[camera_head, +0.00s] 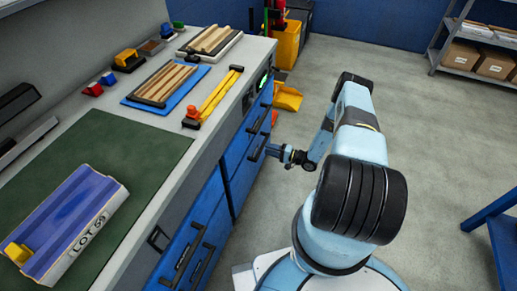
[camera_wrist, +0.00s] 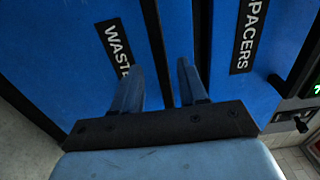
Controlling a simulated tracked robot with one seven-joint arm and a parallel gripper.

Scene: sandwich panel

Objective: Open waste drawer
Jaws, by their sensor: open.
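The waste drawer (camera_wrist: 85,50) is a blue front with a black label reading WASTE (camera_wrist: 116,46), partly covered by a finger in the wrist view. Its dark bar handle (camera_wrist: 152,35) runs down the wrist view and passes between my two fingers. My gripper (camera_wrist: 158,68) is open, with one finger on each side of the bar; I cannot tell if either touches it. In the head view my gripper (camera_head: 275,151) is at the lower drawer handle (camera_head: 258,147) on the bench front. The drawer looks shut.
A spacers drawer (camera_wrist: 235,70) adjoins it.

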